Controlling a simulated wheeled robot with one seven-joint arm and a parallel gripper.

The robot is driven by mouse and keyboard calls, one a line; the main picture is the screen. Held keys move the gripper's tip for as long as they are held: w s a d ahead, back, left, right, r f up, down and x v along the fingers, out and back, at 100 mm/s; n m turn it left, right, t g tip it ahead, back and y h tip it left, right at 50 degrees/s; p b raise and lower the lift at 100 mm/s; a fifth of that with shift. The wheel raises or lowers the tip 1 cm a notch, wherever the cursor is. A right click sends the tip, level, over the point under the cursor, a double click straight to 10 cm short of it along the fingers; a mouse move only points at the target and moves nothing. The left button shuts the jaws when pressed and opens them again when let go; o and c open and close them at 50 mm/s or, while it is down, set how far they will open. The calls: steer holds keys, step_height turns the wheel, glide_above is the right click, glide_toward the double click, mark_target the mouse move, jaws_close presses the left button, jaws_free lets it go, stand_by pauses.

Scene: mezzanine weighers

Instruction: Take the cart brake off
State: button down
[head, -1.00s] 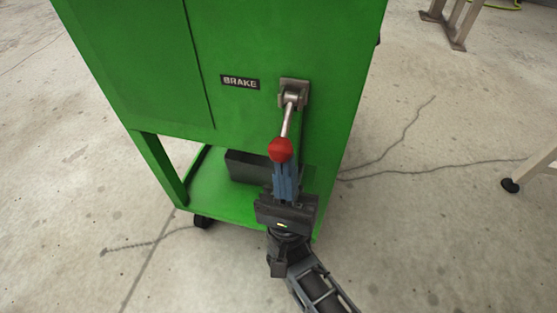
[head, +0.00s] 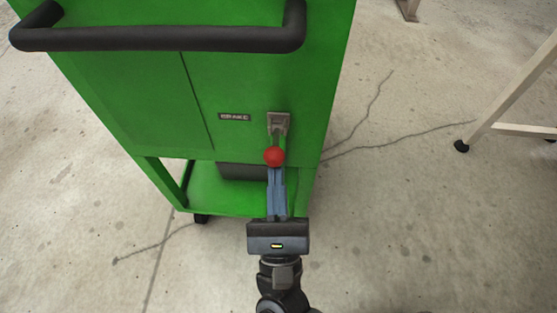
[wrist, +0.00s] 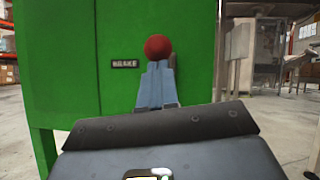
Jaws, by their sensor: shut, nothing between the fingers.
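The green cart (head: 110,95) stands ahead with a black plate reading BRAKE (head: 235,117). Right of the plate is a grey lever bracket (head: 279,122). The brake lever ends in a red ball knob (head: 274,156), which hangs below the bracket in the head view. My gripper (head: 276,172) is shut and empty, its blue fingers together just at the near side of the knob. In the wrist view the red knob (wrist: 158,46) shows just above the fingertips (wrist: 157,72). The fingers hide most of the lever, and I cannot tell whether they touch the knob.
A black push handle (head: 160,39) crosses the top of the cart. A dark box (head: 240,171) sits on its lower shelf. A pale wheeled frame (head: 510,90) stands to the right. The concrete floor between them is clear, with cracks.

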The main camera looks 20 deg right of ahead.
mark_target(276, 160)
step_height(276, 160, up, 4)
steer(key=g+p, duration=0.3)
steer(key=p, duration=0.1)
steer(key=shift+s+f+m+g+p, duration=0.1)
steer(key=shift+f+m+g+p, duration=0.05)
steer(key=shift+m+g+p, duration=0.2)
steer(key=shift+r+p, duration=0.3)
steer(key=shift+p, duration=0.1)
steer(key=shift+r, duration=0.1)
